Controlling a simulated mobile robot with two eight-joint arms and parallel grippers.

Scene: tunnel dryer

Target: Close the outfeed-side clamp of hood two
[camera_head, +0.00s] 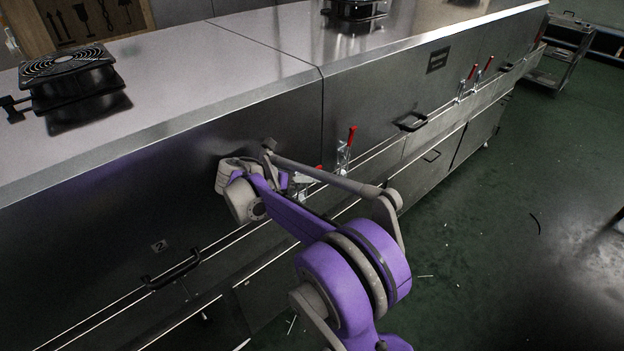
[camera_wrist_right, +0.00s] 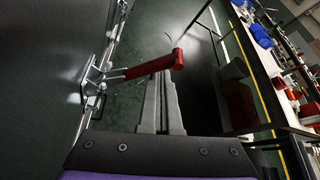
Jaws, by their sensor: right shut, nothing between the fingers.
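Hood two is the long steel hood at the left, with a number 2 plate (camera_head: 160,246) and a black handle (camera_head: 172,270). At its right end, by the seam, the outfeed-side clamp (camera_head: 304,188) is partly hidden behind my right arm; only a bit of red handle shows. In the right wrist view, a clamp's metal body (camera_wrist_right: 93,80) sits on the steel face and its red handle (camera_wrist_right: 148,68) sticks outward, away from the face. My right gripper (camera_wrist_right: 163,80) is shut and empty, its fingertips close by the handle; I cannot tell if they touch. My left gripper is not in view.
Just right of the seam, a neighbouring clamp (camera_head: 346,148) has its red handle upright. Further right are a black handle (camera_head: 411,122) and two more red-handled clamps (camera_head: 468,79). A fan (camera_head: 70,82) sits on the hood top. The green floor (camera_head: 480,240) is mostly clear.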

